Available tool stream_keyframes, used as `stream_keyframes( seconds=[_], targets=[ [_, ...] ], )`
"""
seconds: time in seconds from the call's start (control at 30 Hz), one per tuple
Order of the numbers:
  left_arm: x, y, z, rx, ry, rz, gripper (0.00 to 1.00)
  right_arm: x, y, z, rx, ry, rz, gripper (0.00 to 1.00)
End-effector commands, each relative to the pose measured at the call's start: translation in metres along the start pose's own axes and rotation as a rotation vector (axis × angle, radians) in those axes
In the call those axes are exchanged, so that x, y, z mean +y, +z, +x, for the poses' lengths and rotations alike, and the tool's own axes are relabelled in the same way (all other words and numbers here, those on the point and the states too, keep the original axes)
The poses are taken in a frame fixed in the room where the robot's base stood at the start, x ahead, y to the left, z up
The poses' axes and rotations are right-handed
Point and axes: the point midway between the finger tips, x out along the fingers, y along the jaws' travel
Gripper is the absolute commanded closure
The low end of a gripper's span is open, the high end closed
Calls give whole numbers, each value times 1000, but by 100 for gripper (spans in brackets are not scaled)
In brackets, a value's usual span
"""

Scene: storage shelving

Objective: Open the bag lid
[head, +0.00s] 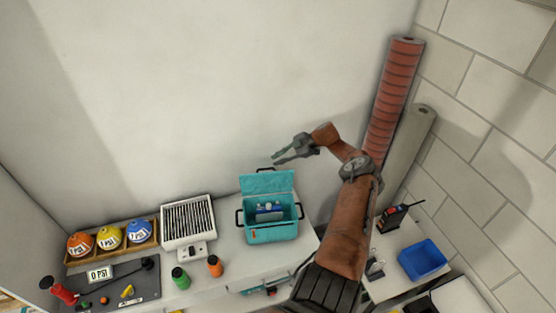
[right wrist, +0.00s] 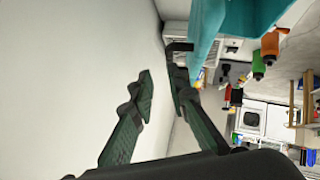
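The teal bag (head: 272,234) stands on the white counter. Its lid (head: 267,182) stands upright at the back, so the inside shows, with blue and white items (head: 268,211) in it. A dark handle (head: 265,169) sits on the lid's top edge. My right gripper (head: 277,159) is just above and behind that edge. In the right wrist view its two fingers (right wrist: 160,62) are apart with nothing between them. The teal lid (right wrist: 208,25) is close beside one finger; I cannot tell whether they touch. My left gripper is not in view.
Left of the bag are a white vented box (head: 187,221), a green bottle (head: 180,278), an orange bottle (head: 214,266) and a rack of coloured balls (head: 110,237). Right are a blue bin (head: 422,260), a radio (head: 398,212) and a red column (head: 393,105). The wall behind is bare.

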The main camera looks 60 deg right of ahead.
Motion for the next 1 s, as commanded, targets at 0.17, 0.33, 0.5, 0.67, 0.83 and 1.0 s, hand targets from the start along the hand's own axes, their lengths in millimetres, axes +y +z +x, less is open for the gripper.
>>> stream_keyframes(
  seconds=[0.17,0.33,0.5,0.67,0.83,1.0],
  targets=[
    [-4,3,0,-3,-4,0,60,0,0,-2,-1,0,0,85],
    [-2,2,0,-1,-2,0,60,0,1,-18,-4,-1,-1,85],
    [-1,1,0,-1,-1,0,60,-1,2,-47,-5,-2,0,85],
    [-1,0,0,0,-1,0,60,-1,2,-76,-5,-3,0,85],
    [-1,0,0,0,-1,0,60,0,1,-100,-3,-2,0,85],
    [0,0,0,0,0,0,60,0,1,-115,-1,-1,0,85]
  ],
)
